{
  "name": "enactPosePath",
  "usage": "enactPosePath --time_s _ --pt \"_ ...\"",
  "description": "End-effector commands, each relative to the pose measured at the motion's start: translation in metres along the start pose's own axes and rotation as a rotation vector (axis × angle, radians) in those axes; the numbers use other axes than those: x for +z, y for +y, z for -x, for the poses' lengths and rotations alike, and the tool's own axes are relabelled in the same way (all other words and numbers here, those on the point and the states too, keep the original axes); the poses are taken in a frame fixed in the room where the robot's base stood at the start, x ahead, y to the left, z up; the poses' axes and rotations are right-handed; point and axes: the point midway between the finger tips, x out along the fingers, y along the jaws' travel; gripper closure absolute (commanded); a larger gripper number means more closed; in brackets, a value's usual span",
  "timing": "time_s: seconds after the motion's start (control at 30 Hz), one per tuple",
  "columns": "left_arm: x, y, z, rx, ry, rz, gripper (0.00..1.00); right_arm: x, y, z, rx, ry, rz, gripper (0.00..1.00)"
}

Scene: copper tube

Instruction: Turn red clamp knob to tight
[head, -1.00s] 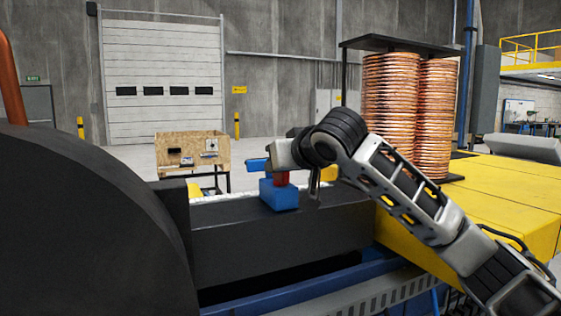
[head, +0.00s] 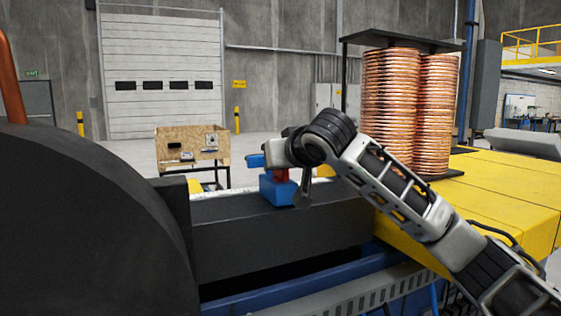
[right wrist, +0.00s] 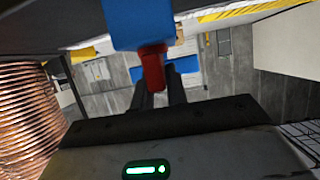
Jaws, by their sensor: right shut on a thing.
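The red clamp knob (head: 281,175) stands on top of a blue clamp block (head: 278,190) on the dark machine beam. In the right wrist view the red knob (right wrist: 153,70) shows between the fingers, next to the blue block (right wrist: 138,22). My right gripper (right wrist: 158,92) is shut on the red knob. In the head view my right arm reaches in from the right, and its wrist hides part of the knob. A blue bar (head: 256,160) juts out left of the wrist. My left gripper is not in view.
A large black drum (head: 80,220) fills the left. A yellow machine cover (head: 500,190) lies at the right, with tall copper coils (head: 400,110) behind my arm.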

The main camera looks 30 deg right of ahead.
Motion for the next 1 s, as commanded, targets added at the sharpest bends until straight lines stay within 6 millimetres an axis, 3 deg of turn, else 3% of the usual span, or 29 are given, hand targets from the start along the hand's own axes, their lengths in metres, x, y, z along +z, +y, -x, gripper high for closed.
enactPosePath --time_s 0.27,1.0 --pt "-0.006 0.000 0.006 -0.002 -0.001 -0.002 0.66 -0.002 -0.002 0.001 0.140 -0.002 -0.058 1.00" --pt "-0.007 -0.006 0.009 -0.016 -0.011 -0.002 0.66 -0.001 -0.002 0.000 0.782 -0.004 -0.330 1.00"
